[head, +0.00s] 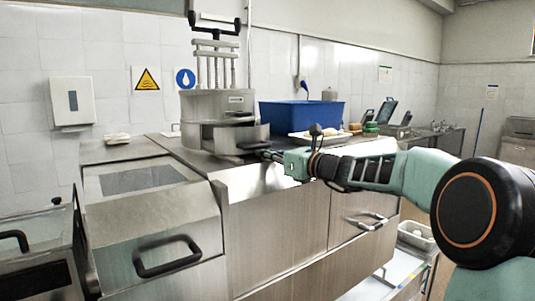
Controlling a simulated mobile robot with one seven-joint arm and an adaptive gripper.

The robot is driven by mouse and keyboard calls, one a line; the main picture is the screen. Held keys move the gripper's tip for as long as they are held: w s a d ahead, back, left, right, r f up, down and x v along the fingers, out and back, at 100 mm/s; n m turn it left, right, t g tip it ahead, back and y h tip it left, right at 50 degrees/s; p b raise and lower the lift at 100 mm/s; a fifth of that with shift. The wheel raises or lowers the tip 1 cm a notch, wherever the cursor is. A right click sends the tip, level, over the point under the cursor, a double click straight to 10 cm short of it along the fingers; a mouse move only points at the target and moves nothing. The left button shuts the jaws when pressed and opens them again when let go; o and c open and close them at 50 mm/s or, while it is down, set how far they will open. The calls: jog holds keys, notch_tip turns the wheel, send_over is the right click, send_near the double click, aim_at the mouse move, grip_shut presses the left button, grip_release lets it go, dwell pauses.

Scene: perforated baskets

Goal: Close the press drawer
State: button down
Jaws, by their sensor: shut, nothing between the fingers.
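The press (218,103) is a grey metal machine with vertical rods and a black top handle, standing on the steel counter. Its press drawer (228,136) sits low in the body and appears to stick out at the front right. A dark handle (252,146) shows on the drawer's front. My gripper (266,153) is shut and empty, at the right end of the drawer by this handle. Whether it touches the drawer or handle cannot be told. The fingertips are small and partly lost against the dark handle.
A blue bin (302,114) stands behind my gripper, with a tray of food (320,136) in front of it. A steel unit with a black handle (168,257) is at the left front. Lower cabinet fronts, one with a metal handle (367,221), lie below my arm.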

jog(key=shift+w+a+r, duration=0.15)
jog(key=shift+w+a, duration=0.05)
jog(key=p+x, duration=0.1)
jog(key=x, duration=0.1)
jog(key=p+x, duration=0.1)
jog(key=x, duration=0.1)
jog(key=shift+w+d, duration=0.2)
jog(key=shift+d, duration=0.05)
